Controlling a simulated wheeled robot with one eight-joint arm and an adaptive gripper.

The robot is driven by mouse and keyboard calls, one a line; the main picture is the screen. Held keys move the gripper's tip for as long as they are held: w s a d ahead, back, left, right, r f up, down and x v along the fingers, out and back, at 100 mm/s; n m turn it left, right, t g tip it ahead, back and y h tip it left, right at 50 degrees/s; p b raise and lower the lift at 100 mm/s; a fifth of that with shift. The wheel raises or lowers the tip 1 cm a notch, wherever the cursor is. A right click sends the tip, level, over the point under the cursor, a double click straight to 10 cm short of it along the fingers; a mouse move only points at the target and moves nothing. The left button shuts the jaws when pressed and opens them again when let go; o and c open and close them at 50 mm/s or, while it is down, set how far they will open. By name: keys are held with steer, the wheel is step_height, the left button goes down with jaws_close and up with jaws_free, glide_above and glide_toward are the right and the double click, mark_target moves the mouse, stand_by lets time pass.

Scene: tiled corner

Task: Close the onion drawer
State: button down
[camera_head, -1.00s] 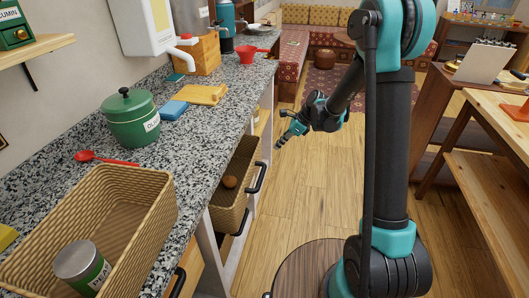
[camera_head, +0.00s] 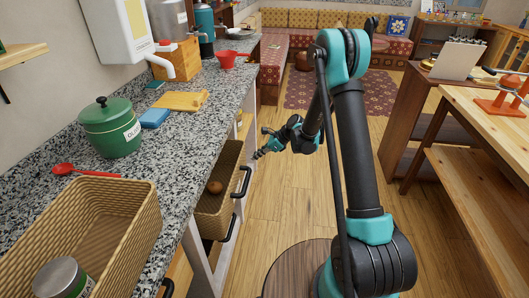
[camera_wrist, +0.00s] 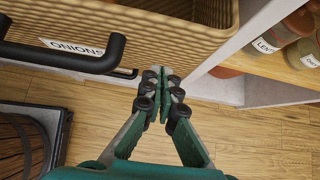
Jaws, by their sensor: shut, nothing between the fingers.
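The onion drawer (camera_head: 228,163) is a woven basket under the counter, pulled out, with a brown onion (camera_head: 215,187) inside. Its black bar handle (camera_head: 242,182) faces the aisle. In the wrist view the basket wall (camera_wrist: 165,32) fills the top, with an "ONIONS" label (camera_wrist: 72,46) and the black handle (camera_wrist: 65,59) at upper left. My gripper (camera_head: 258,155) is just beyond and to the right of the handle in the head view. In the wrist view my gripper (camera_wrist: 161,78) is shut and empty, below the basket wall and right of the handle, apparently not touching either.
Labelled jars (camera_wrist: 270,42) stand on a shelf beside the drawer. The granite counter (camera_head: 180,135) holds a green pot (camera_head: 110,130), a red spoon (camera_head: 85,171) and a large basket (camera_head: 140,215). Wooden tables stand at right.

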steer(key=shift+a+r, duration=0.1)
steer(key=shift+a, duration=1.45)
steer(key=a, duration=0.6)
steer(key=shift+w+a, duration=0.3)
steer(key=shift+a, duration=0.05)
